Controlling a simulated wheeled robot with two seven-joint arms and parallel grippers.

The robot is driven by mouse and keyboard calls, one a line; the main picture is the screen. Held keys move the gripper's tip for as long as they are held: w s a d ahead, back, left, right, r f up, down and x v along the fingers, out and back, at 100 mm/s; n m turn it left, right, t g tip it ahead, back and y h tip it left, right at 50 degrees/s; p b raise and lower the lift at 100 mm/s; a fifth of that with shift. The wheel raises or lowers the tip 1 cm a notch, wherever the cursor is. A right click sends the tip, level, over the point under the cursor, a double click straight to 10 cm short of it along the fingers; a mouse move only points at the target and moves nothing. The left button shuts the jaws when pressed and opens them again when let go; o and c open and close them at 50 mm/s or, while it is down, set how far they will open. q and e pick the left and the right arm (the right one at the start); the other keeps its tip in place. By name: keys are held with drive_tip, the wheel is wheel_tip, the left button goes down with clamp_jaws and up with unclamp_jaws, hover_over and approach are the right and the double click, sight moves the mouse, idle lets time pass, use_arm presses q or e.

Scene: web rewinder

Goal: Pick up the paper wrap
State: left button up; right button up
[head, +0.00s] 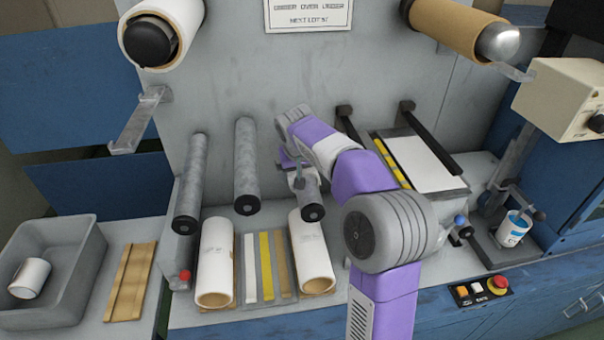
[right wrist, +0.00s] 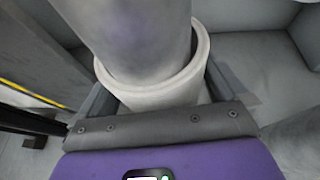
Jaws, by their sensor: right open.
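In the right wrist view a white sleeve (right wrist: 152,92), which looks like the paper wrap, rings a grey roller (right wrist: 140,35). My right gripper (right wrist: 160,92) is open, with one dark finger on each side of the sleeve. I cannot tell whether the fingers touch it. In the head view my right gripper (head: 298,172) is at the third grey roller (head: 312,200), right of the other two. The gripper and wrist hide most of that roller, and the sleeve is not clear there. My left gripper is in neither view.
Two more grey rollers (head: 190,180) (head: 246,165) stick out to the left. White rolls (head: 214,260) (head: 311,250) flank coloured strips (head: 266,265) below. A grey bin (head: 88,258) at left holds a small white roll (head: 30,278). Black arms and a white sheet (head: 425,165) are at right.

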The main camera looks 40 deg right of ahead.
drive_tip(key=shift+c, duration=0.2)
drive_tip(key=c, duration=0.8)
drive_tip(key=shift+o, duration=0.2)
drive_tip(key=shift+r, duration=0.1)
